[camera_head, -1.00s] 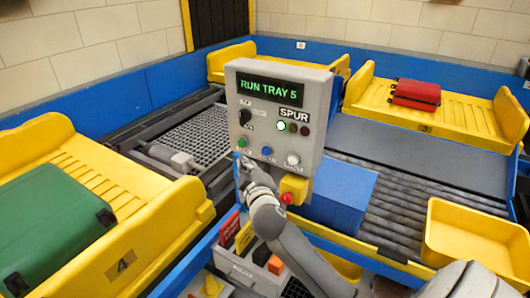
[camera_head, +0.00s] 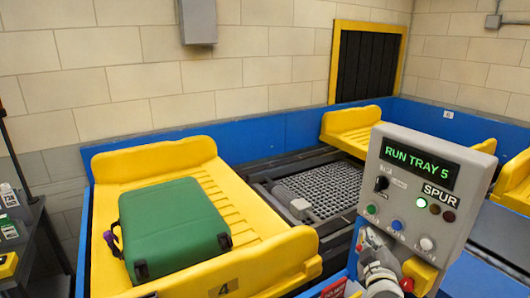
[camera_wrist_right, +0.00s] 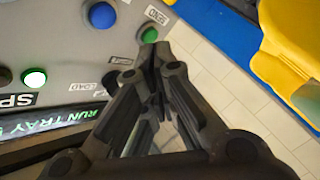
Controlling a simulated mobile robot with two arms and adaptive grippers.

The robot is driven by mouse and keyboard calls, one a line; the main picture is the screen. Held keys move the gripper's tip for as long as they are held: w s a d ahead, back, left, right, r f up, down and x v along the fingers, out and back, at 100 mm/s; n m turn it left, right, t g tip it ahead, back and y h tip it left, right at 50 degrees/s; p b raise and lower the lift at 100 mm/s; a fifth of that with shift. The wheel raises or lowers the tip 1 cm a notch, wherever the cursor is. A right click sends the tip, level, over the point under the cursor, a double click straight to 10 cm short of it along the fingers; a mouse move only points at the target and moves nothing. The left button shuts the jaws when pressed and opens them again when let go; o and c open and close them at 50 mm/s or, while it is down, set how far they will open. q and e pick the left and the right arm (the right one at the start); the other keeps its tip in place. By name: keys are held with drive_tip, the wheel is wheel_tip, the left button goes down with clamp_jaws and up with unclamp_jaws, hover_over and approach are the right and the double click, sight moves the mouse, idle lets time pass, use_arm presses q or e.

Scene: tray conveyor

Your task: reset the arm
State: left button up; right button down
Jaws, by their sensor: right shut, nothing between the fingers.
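My right gripper (camera_head: 366,240) is at the lower left of the grey control panel (camera_head: 400,158), near its green button (camera_head: 371,209). In the right wrist view my right gripper (camera_wrist_right: 156,58) is shut and empty, its tips beside the green button (camera_wrist_right: 149,35); I cannot tell whether they touch it. The panel's screen (camera_head: 419,162) reads RUN TRAY 5, and one round lamp (camera_head: 421,202) beside the SPUR label is lit. A blue button (camera_head: 396,224) and a white knob (camera_head: 426,243) sit to the right of the green button. My left gripper is out of view.
A green suitcase (camera_head: 172,228) lies on yellow tray 4 (camera_head: 270,268) to the left of the panel. A dark mesh conveyor section (camera_head: 325,188) lies behind it. Another yellow tray (camera_head: 350,125) stands farther back. A dark shelf (camera_head: 35,240) with bottles is at the far left.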

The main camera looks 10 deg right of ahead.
drive_tip(key=s+a+f+m+g+y, duration=0.1)
drive_tip(key=s+a+f+g, duration=0.2)
drive_tip(key=s+f, duration=0.4)
drive_tip(key=s+a+f+m+g+y, duration=0.1)
drive_tip(key=s+a+f+g+y, duration=0.2)
drive_tip(key=s+f, duration=0.5)
drive_tip(key=s+a+f+m+g+y, duration=0.1)
drive_tip(key=s+a+f+g, duration=0.3)
drive_tip(key=s, duration=0.5)
drive_tip(key=s+a+f+g+y, duration=0.15)
drive_tip(key=s+a, duration=0.35)
drive_tip(key=s, duration=0.5)
wheel_tip(320, 180, down, 30)
drive_tip(key=g+b, duration=0.2)
drive_tip(key=b, duration=0.2)
drive_tip(key=s+d+f+g+b, duration=0.1)
drive_tip(key=s+d+f+b, duration=0.2)
drive_tip(key=s+f, duration=1.4)
wheel_tip(320, 180, down, 2)
drive_tip(key=shift+s+f+b, duration=0.15)
drive_tip(key=shift+s+b, duration=0.05)
drive_tip(key=shift+b, duration=0.1)
drive_tip(key=shift+s+d, duration=0.1)
